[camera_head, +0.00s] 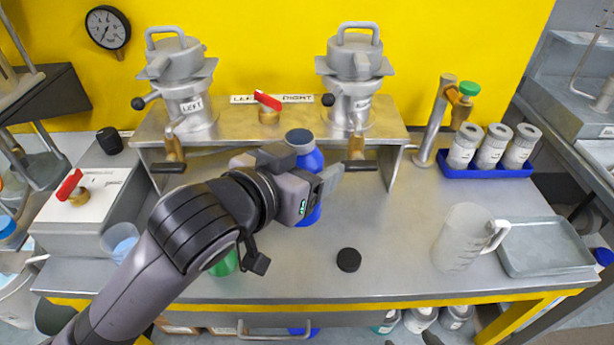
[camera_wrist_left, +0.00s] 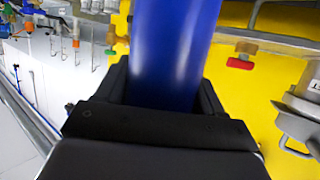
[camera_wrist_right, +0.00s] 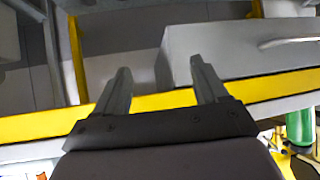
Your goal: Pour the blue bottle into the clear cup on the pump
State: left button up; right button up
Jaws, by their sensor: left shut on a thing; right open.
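The blue bottle (camera_head: 310,170) stands upright at the middle of the bench, in front of the metal stand. My left gripper (camera_head: 318,190) is shut around its body, and the bottle fills the space between the jaws in the left wrist view (camera_wrist_left: 172,50). I cannot tell whether its base touches the bench. The clear cup (camera_head: 119,242) is at the left, at the front end of the grey pump box (camera_head: 85,205), left of my left arm. My right gripper (camera_wrist_right: 158,85) is open and empty, low in front of the bench.
A black cap (camera_head: 348,260) lies on the bench. A green object (camera_head: 226,264) is partly hidden behind my left arm. A clear jug (camera_head: 465,240) and grey tray (camera_head: 548,248) are at the right. A blue rack (camera_head: 483,171) holds canisters. The metal stand (camera_head: 222,130) bears two vessels.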

aim_at(306, 147)
pick_arm(q)
jog(key=shift+r, duration=1.65)
